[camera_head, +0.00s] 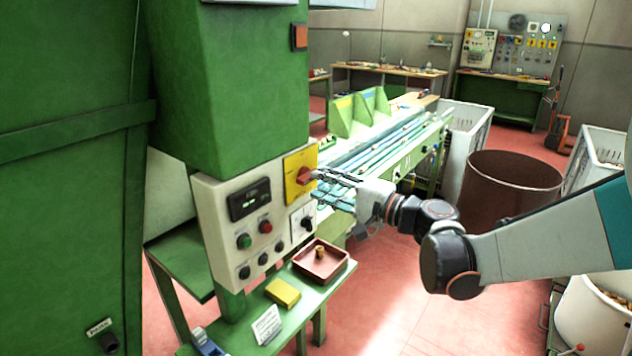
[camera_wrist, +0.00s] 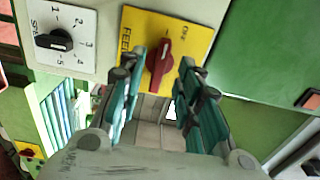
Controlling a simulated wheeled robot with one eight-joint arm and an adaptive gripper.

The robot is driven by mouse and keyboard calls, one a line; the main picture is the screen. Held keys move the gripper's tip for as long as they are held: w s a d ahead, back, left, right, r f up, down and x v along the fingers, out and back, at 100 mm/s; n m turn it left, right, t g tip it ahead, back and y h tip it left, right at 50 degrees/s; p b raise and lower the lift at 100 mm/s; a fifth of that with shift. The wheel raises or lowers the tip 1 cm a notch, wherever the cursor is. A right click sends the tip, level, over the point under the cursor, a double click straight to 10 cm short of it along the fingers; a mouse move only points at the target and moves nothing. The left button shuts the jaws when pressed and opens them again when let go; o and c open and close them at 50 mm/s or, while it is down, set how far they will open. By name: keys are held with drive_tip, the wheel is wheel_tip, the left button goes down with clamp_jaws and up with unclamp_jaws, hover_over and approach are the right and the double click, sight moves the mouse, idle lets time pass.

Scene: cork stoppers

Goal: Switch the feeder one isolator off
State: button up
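The feeder isolator is a red rotary handle (camera_wrist: 160,64) on a yellow plate (camera_wrist: 196,36). In the head view the red handle (camera_head: 304,176) and yellow plate (camera_head: 293,188) sit at the upper right of the pale control panel (camera_head: 214,212). In the wrist view the plate is partly lettered "FEED", and "OFF" shows near its upper right. My gripper (camera_wrist: 158,82) is open, its two fingers on either side of the red handle. It also shows in the head view (camera_head: 322,184), close to the plate. I cannot tell whether either finger touches the handle.
A black selector knob (camera_wrist: 55,40) on a white dial is left of the plate in the wrist view. Below the panel, a green shelf (camera_head: 245,335) holds a reddish tray (camera_head: 338,270) and a yellow block (camera_head: 283,292). A brown drum (camera_head: 508,185) stands behind my arm.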

drive_tip(key=v, duration=0.8)
drive_tip(key=shift+s+d, duration=0.2)
drive_tip(key=shift+s, duration=0.05)
drive_tip(key=s+d+f+n+g+h+b, duration=0.1)
drive_tip(key=s+d+f+h, duration=0.4)
drive_tip(key=s, duration=0.6)
drive_tip(key=s+d+f+n+g+h+b, duration=0.1)
drive_tip(key=s+d+f+n+g+h, duration=0.1)
drive_tip(key=s+d+f+n+h, duration=0.3)
drive_tip(key=s+f+n+h, duration=0.1)
drive_tip(key=s+f+h, duration=0.1)
drive_tip(key=s+h, duration=0.2)
drive_tip(key=shift+s+d+f+g+b, duration=0.15)
drive_tip(key=shift+s+d+g+b, duration=0.2)
drive_tip(key=shift+s, duration=1.15)
